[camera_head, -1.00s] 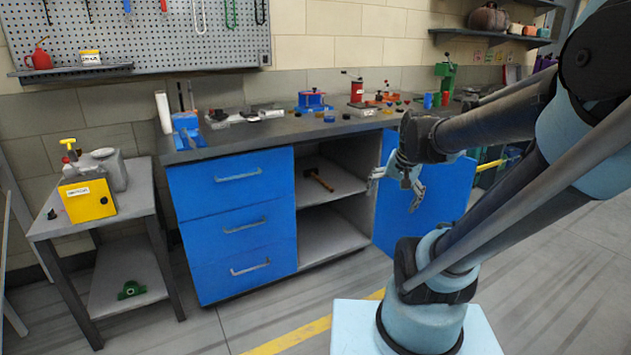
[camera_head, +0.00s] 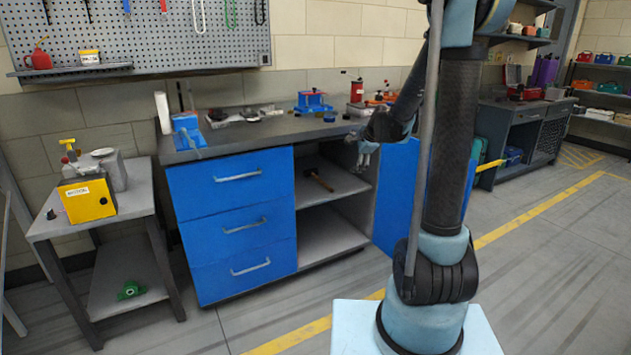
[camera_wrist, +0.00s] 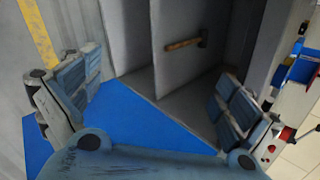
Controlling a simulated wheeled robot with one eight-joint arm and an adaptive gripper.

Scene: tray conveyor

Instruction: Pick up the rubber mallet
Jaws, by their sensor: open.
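The rubber mallet (camera_head: 319,181) has a wooden handle and a dark head. It lies on the upper shelf inside the open cabinet (camera_head: 333,233), in the head view. In the wrist view the mallet (camera_wrist: 188,43) shows near the top, beyond and between the fingers, with its head to the right. My gripper (camera_head: 361,163) is in front of the cabinet's right side, apart from the mallet. Its two fingers (camera_wrist: 150,100) stand wide apart with nothing between them.
The blue cabinet door (camera_head: 395,190) stands open at the right of the compartment, close to my gripper. Blue drawers (camera_head: 232,220) are left of the opening. The worktop (camera_head: 265,132) above holds tools and a blue vise (camera_head: 187,128). The compartment around the mallet looks clear.

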